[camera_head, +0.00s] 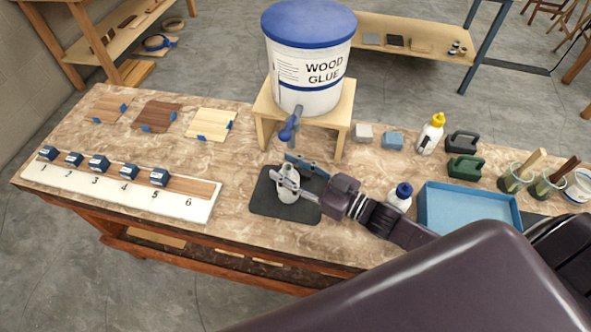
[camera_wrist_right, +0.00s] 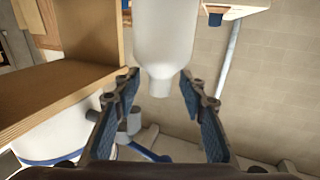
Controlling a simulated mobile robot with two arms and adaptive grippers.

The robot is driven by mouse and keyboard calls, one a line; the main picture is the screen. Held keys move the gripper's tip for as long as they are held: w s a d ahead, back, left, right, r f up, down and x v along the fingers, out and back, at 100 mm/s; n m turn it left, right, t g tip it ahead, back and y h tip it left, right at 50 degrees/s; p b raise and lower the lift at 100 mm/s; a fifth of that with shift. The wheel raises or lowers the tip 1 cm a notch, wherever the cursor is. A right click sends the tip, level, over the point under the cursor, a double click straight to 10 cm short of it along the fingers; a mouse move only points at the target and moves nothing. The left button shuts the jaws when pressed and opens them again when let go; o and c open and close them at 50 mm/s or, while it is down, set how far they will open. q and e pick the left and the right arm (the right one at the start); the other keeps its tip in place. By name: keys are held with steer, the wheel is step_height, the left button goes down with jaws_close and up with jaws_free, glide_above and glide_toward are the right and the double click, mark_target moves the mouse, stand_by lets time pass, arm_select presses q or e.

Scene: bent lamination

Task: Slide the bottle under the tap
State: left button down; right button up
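A white bottle (camera_head: 288,187) stands upright on a dark mat (camera_head: 265,205) in front of the wooden stand. The stand carries the wood glue bucket (camera_head: 305,70) with its blue tap (camera_head: 289,126). The bottle is nearer the front edge than the tap. My right gripper (camera_head: 303,180) reaches in from the right, low over the mat. It is open, with one finger on each side of the bottle. The right wrist view shows the bottle (camera_wrist_right: 165,40) at the blue-padded fingertips (camera_wrist_right: 161,82); I cannot tell whether they touch it. My left gripper is not in view.
The wooden stand (camera_head: 344,112) rises behind the mat. A blue-capped bottle (camera_head: 399,197) and a blue tray (camera_head: 470,207) lie right, near my right arm. Sponge-like blocks (camera_head: 364,133) sit beside the stand. A numbered board (camera_head: 120,190) lies left; the bench between is clear.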

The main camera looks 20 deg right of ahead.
jaws_close()
stand_by(0.3)
steer(key=shift+w, duration=0.1)
steer(key=shift+w+d, duration=0.65)
steer(key=shift+w, duration=0.3)
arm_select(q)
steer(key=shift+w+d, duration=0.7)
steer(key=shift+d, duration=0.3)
arm_select(e)
steer(key=shift+w+d, duration=0.45)
steer(key=shift+w, duration=0.15)
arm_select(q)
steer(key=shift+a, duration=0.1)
arm_select(e)
jaws_free()
